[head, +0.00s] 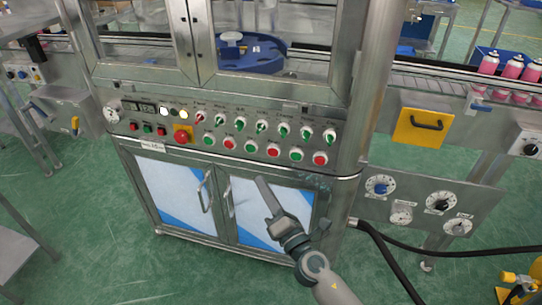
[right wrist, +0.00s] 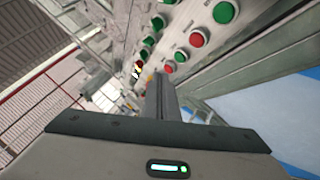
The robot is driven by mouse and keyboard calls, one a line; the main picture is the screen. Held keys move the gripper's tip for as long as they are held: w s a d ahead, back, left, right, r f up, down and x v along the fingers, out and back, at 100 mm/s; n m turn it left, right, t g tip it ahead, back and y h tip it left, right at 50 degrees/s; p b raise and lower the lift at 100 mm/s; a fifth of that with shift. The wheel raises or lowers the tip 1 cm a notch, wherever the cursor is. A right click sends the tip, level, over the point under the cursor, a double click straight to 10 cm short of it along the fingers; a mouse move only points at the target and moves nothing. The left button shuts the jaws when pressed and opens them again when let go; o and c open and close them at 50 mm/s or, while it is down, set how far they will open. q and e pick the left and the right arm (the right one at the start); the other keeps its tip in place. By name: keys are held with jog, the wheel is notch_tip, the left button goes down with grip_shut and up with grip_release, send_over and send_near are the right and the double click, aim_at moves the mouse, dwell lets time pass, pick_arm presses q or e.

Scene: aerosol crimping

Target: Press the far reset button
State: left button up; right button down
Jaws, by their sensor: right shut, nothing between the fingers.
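The control panel (head: 240,128) on the machine's front carries a lower row of round green and red push buttons, among them a green one (head: 296,154) and a red one (head: 320,158) at the right end. No readable label tells which is the far reset button. My right gripper (head: 262,183) is shut and empty, in front of the cabinet doors below the buttons, touching none that I can see. In the right wrist view its closed fingers (right wrist: 160,95) point along the panel, with a red button (right wrist: 197,40) and a green button (right wrist: 224,12) above right. My left gripper is out of view.
Above that row are turn switches (head: 262,126). A red emergency stop (head: 182,134) sits on a yellow plate at left. Cabinet door handles (head: 206,190) stick out below. A dial plate (head: 440,205) and black hoses (head: 385,245) are at right. Open green floor lies in front.

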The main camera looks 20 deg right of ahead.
aim_at(273, 152)
jog(key=shift+w+d, duration=0.1)
jog(key=shift+w, duration=0.05)
pick_arm(q)
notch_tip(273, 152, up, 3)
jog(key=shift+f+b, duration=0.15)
jog(key=shift+b, duration=0.3)
pick_arm(e)
jog(key=w+d, duration=0.4)
jog(key=w, duration=0.3)
jog(key=shift+d, duration=0.4)
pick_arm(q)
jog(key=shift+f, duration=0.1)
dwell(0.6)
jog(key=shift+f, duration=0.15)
pick_arm(e)
jog(key=shift+w+d, duration=0.45)
jog(key=shift+w, duration=0.25)
dwell(1.5)
jog(key=shift+s+a, duration=0.1)
dwell(0.3)
jog(key=shift+s+a, duration=0.35)
jog(key=shift+s, duration=0.25)
